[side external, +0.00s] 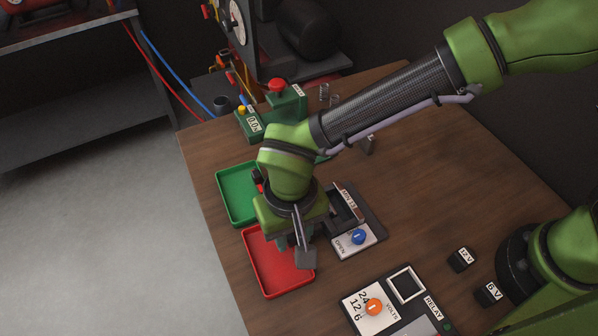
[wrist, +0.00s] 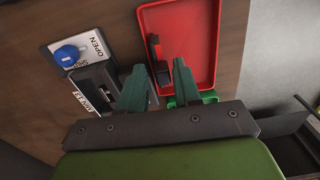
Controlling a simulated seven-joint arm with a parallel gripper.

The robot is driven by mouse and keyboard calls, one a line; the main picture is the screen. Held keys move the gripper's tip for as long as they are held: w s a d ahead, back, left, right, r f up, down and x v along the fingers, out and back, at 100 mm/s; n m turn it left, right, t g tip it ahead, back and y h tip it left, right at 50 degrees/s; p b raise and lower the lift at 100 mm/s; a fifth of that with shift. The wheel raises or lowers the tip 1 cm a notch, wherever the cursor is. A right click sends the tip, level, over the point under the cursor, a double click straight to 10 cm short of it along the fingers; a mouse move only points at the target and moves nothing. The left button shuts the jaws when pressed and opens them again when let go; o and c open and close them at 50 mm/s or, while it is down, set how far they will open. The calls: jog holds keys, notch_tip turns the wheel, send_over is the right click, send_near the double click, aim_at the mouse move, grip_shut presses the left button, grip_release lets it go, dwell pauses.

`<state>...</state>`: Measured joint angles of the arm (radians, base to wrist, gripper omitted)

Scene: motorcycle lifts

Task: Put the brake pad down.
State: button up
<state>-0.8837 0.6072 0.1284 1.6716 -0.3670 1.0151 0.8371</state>
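The brake pad (wrist: 157,60) is a small dark piece seen nearly edge-on in the wrist view. It lies beyond and between my gripper's fingertips (wrist: 159,66), with narrow gaps seeming to show on both sides. The red tray also shows in the wrist view (wrist: 195,30). My fingers stand apart. Whether the pad rests on the tray or hangs above it cannot be told.
A green tray (side external: 232,200) lies behind the red one. A dark fixture with a blue knob (side external: 358,237) stands close to the right. A panel with an orange knob (side external: 374,307) is at the front. A green device with a red button (side external: 278,86) stands at the back.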

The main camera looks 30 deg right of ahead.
aim_at(292, 236)
jog(key=shift+o, duration=0.5)
notch_tip(292, 236, up, 12)
jog(key=w+d+r+y, duration=0.1)
jog(key=w+d+r, duration=0.25)
jog(key=d, duration=0.35)
jog(key=s+d+r+m+t, duration=0.1)
jog(key=d+t, duration=0.1)
jog(key=d, duration=0.7)
jog(key=s+d+r+m+t, duration=0.1)
jog(key=s+d+r+t, duration=0.1)
jog(key=d, duration=0.7)
jog(key=s+d+r+m+t+y, duration=0.1)
jog(key=s+d+t, duration=0.1)
jog(key=d, duration=0.7)
jog(key=shift+d+r+t, duration=0.15)
jog(key=shift+d+t, duration=0.05)
jog(key=shift+t, duration=0.4)
